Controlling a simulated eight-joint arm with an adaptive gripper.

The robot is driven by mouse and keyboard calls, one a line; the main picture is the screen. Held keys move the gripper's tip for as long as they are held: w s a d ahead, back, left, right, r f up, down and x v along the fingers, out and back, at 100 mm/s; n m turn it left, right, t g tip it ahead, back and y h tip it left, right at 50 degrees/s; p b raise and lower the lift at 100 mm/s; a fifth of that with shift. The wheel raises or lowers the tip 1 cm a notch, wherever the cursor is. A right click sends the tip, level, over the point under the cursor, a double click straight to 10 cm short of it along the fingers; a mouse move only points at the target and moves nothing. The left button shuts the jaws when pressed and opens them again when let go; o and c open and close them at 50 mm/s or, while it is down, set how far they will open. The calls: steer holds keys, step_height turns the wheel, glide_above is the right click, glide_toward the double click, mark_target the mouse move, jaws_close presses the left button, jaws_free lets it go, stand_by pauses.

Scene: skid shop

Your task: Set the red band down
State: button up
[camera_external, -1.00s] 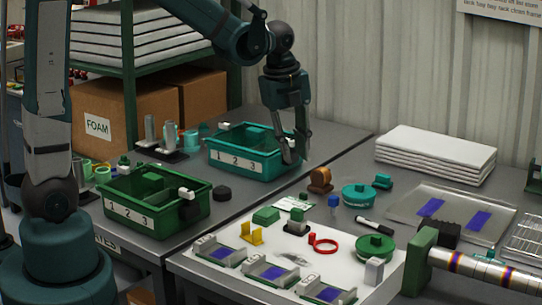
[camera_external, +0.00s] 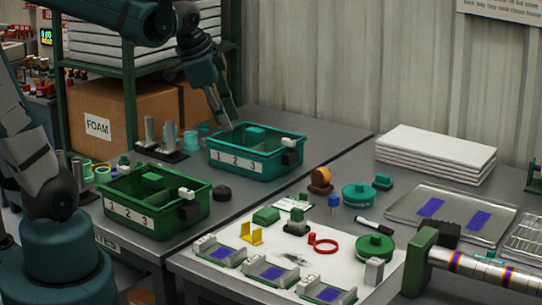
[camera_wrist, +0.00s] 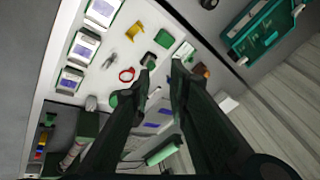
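The red band (camera_external: 323,243) is a thin red ring lying on the white sheet (camera_external: 225,285) on the front bench. It also shows in the wrist view (camera_wrist: 127,74), lying apart from my fingers. My gripper (camera_external: 226,124) is well behind and to the left of the band, above the back left part of the teal bin (camera_external: 262,173). In the wrist view my gripper (camera_wrist: 160,66) has its two dark fingers apart, with nothing visible held between them.
A green bin (camera_external: 155,219) stands left of the teal bin. A yellow bracket (camera_external: 251,234), a green round part (camera_external: 375,247) and a black marker (camera_external: 373,225) lie around the band. A teal round part (camera_external: 359,195) sits behind. White stacked slabs (camera_external: 436,153) lie at the back right.

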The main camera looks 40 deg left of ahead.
steer(key=s+a+n+t, duration=0.2)
steer(key=s+a+n, duration=0.6)
steer(key=s+n, duration=0.1)
steer(key=shift+s+r+n+y, duration=0.2)
steer(key=shift+r+n+y, duration=0.15)
steer(key=shift+n, duration=0.55)
